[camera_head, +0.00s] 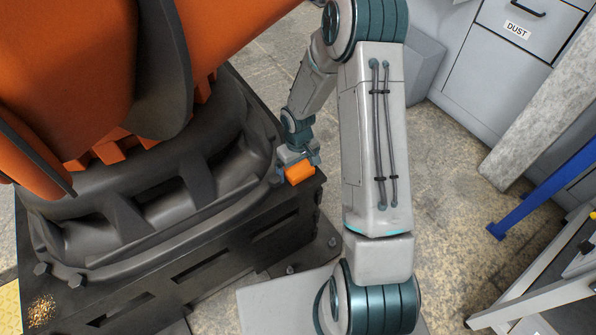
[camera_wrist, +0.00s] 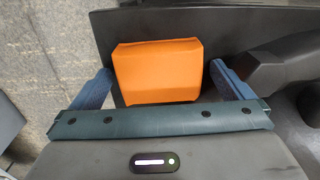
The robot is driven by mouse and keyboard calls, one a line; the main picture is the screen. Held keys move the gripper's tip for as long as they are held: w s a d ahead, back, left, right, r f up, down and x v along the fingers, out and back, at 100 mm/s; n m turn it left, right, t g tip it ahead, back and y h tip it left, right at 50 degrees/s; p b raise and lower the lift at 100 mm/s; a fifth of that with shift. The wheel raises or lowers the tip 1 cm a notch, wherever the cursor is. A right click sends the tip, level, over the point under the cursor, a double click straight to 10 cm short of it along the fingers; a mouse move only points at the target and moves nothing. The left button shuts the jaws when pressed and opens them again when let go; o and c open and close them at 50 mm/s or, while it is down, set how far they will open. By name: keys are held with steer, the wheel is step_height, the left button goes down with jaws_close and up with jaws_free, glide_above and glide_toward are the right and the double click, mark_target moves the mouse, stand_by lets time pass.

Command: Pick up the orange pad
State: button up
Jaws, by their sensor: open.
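The orange pad (camera_head: 299,171) is a small block on the corner of the dark machine base in the head view. In the wrist view the orange pad (camera_wrist: 157,70) lies on a dark surface between my two blue fingers. My gripper (camera_wrist: 162,84) is open, with one finger on each side of the pad. A gap shows between the pad and the right finger; the left finger is close to the pad's lower left side. In the head view my gripper (camera_head: 297,158) is just above the pad and partly hides it. I cannot tell whether the fingers touch it.
The dark machine base (camera_head: 250,240) carries a large orange robot arm (camera_head: 70,70) at the left. Grey cabinets (camera_head: 520,40) marked DUST stand at the back right. A blue frame leg (camera_head: 545,190) and a cart are at the right. Concrete floor (camera_head: 450,200) lies between.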

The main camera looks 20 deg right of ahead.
mark_target(298, 167)
steer(key=c, duration=0.9)
steer(key=shift+r, duration=0.6)
step_height(298, 167, up, 3)
steer(key=shift+r+p, duration=0.1)
steer(key=shift+p, duration=0.55)
steer(key=s+r+p, duration=0.1)
steer(key=s+r, duration=0.2)
steer(key=s, duration=0.3)
steer(key=s+d+r, duration=0.1)
steer(key=s+r, duration=0.2)
steer(key=s, duration=0.2)
steer(key=shift+s+d+r+p, duration=0.2)
steer(key=shift+s+r+p, duration=0.1)
steer(key=shift+s+p, duration=0.1)
steer(key=shift+w, duration=0.1)
